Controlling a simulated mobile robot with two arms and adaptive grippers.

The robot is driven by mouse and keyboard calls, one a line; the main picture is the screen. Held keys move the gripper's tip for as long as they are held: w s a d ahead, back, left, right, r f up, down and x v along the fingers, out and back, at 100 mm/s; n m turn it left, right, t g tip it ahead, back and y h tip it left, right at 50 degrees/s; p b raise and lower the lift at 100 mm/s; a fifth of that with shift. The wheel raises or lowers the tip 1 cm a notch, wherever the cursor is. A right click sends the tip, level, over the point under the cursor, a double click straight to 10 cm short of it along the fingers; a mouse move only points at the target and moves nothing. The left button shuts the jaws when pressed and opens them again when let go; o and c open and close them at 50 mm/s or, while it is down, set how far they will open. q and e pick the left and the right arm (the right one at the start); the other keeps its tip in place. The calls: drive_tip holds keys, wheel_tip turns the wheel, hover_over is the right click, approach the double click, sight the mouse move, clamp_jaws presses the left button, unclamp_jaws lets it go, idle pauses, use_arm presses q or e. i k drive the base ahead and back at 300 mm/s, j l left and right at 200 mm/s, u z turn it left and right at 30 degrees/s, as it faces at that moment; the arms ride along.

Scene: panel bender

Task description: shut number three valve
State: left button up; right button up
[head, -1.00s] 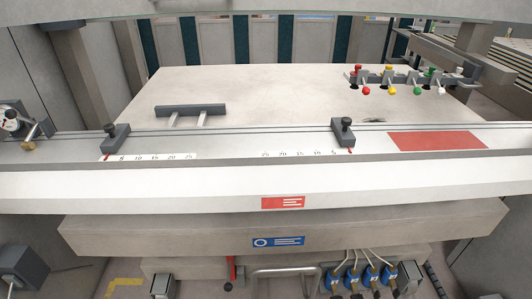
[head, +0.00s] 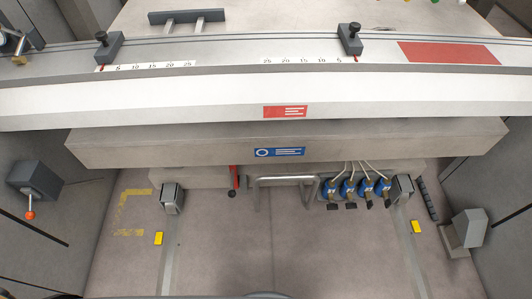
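A row of several blue valves (head: 347,187) hangs under the front of the machine, right of centre, in the head view. Each has a pale pipe or hose running up from it and a dark handle at its lower end. The third valve from the left (head: 366,187) sits close between its neighbours, with its dark handle (head: 370,204) pointing down. Any numbers on the valves are too small to read, and I cannot tell whether each is open or shut. Neither of my grippers is in view.
A grey bar handle (head: 286,179) is left of the valves, and a red lever (head: 234,178) further left. A grey block (head: 402,188) stands right of them. The machine's front beam (head: 400,143) overhangs above. The floor (head: 290,250) in front is clear.

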sight(369, 201)
drive_tip(key=z, duration=1.2)
